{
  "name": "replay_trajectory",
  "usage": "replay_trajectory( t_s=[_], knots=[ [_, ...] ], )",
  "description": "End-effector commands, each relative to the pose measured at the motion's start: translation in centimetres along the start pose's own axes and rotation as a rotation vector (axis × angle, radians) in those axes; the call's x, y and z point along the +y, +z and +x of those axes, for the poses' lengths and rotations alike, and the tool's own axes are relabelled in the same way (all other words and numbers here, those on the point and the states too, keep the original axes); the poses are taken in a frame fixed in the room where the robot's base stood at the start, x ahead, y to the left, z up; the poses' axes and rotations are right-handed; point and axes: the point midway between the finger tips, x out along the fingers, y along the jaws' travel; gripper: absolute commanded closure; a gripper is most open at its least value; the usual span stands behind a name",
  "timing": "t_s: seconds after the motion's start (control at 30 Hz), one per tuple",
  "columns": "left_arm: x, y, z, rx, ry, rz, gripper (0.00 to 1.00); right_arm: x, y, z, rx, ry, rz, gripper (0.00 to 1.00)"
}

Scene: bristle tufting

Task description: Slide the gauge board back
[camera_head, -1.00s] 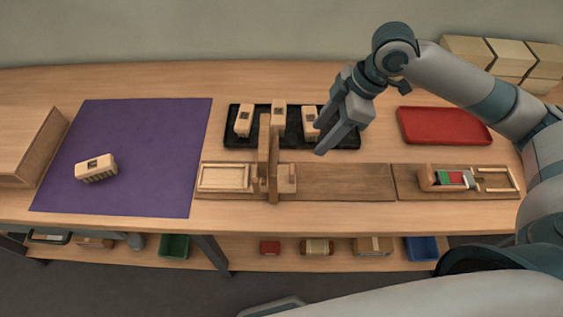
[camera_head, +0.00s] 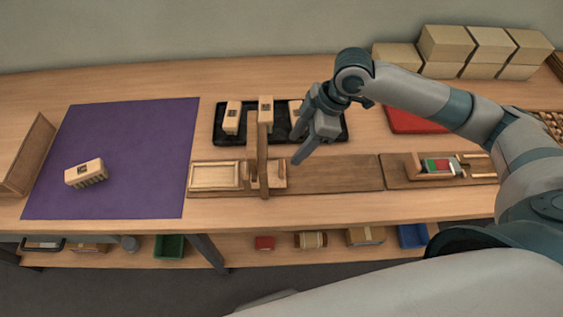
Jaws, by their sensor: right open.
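An upright wooden board (camera_head: 263,160), which I take to be the gauge board, stands across a low wooden track (camera_head: 335,174). A small wooden block (camera_head: 279,174) sits at its right foot. Left of the board, a shallow framed wooden recess (camera_head: 215,176) forms the track's end. My right gripper (camera_head: 297,149) is open and empty. It points down just right of the board, above the track, and appears apart from the board. My left gripper is out of view.
A black tray (camera_head: 221,128) with several brush blocks lies behind the track. A brush block (camera_head: 86,173) rests on the purple mat (camera_head: 130,135). A red tray (camera_head: 402,122) is partly behind my right arm. A holder (camera_head: 437,166) with green and red parts sits right.

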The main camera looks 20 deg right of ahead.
Motion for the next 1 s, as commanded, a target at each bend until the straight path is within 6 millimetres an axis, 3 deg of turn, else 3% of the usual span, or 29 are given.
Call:
replay_trajectory(
  t_s=[0.5,0.7,1.0],
  knots=[
    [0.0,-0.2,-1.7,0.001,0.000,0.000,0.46,-0.1,-0.1,8.7,0.001,-0.002,0.001,0.50],
    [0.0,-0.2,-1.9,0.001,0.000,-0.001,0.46,-0.1,-0.1,10.3,0.001,-0.001,-0.001,0.50],
    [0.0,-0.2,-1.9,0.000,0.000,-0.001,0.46,0.0,0.0,10.6,0.000,0.001,-0.001,0.50]
  ],
)
